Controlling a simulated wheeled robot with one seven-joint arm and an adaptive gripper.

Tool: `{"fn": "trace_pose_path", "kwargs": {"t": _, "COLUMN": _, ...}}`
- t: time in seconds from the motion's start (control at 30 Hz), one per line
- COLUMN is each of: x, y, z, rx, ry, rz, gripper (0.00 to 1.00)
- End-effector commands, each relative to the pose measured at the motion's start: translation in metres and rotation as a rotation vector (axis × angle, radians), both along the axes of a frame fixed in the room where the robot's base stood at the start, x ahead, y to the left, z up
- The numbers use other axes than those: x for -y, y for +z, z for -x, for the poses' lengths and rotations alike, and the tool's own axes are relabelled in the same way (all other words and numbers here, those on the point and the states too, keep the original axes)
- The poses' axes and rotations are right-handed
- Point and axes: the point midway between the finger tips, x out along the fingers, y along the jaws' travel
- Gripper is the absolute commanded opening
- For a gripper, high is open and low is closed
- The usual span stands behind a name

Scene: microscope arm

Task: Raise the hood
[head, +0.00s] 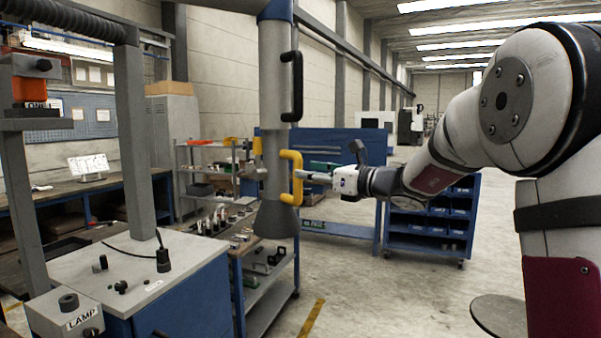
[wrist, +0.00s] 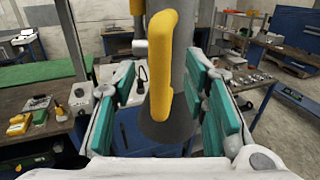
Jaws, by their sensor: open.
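The hood (head: 276,222) is a dark grey cone at the bottom of a grey vertical tube (head: 274,85), hanging in the middle of the head view. A yellow handle (head: 297,180) is on the tube just above the cone, and a black handle (head: 297,85) is higher up. My gripper (head: 312,178) is at the yellow handle, to the right of the tube. In the wrist view, the yellow handle (wrist: 161,70) stands upright between my open, teal-padded fingers (wrist: 165,100), with gaps on both sides. The hood (wrist: 170,128) shows behind and below it.
A blue cabinet (head: 165,300) with a grey top and a LAMP box (head: 75,315) stand at lower left. A workbench with small parts (head: 225,220) is behind the hood. A blue cart (head: 430,225) is behind my arm. The floor at right is mostly clear.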

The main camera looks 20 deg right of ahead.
Motion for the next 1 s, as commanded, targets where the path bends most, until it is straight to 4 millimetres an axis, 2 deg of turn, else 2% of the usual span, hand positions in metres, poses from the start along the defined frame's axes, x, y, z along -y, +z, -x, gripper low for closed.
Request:
{"fn": "trace_pose_path", "kwargs": {"t": 0.2, "x": 0.026, "y": 0.001, "z": 0.036, "rx": 0.001, "ry": -0.003, "rz": 0.000, "gripper": 0.40}}
{"fn": "trace_pose_path", "kwargs": {"t": 0.4, "x": 0.038, "y": 0.000, "z": 0.055, "rx": 0.001, "ry": -0.001, "rz": 0.000, "gripper": 0.40}}
{"fn": "trace_pose_path", "kwargs": {"t": 1.0, "x": 0.039, "y": 0.001, "z": 0.061, "rx": 0.002, "ry": 0.005, "rz": 0.007, "gripper": 0.40}}
